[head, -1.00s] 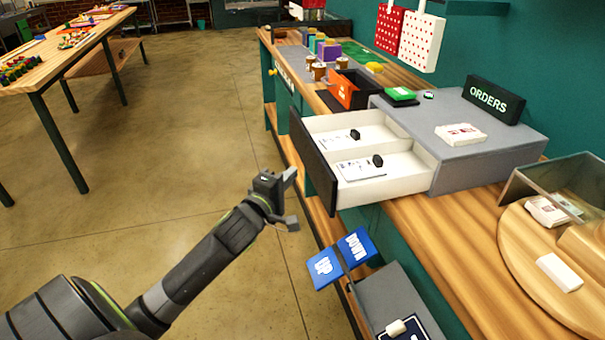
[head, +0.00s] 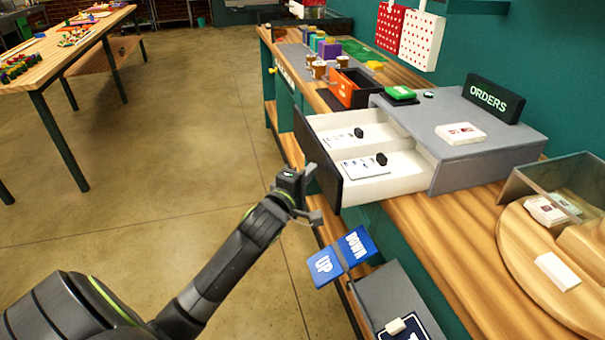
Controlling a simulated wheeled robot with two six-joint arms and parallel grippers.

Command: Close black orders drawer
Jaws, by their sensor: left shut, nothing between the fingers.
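The orders drawer (head: 318,158) has a black front and a white inside with two compartments. It stands partly open, out to the left of the grey cabinet (head: 475,160). Paper slips and small black pieces lie in both compartments. The black ORDERS sign (head: 494,99) stands on top of the cabinet. My left gripper (head: 314,194) is shut and empty, close by the lower near part of the black front. Whether it touches the front I cannot tell. My right gripper is not in view.
Blue UP and DOWN plates (head: 341,258) stick out below the drawer. A round wooden board (head: 520,235) lies on the counter at the right. An orange and black box (head: 352,92) stands behind the drawer.

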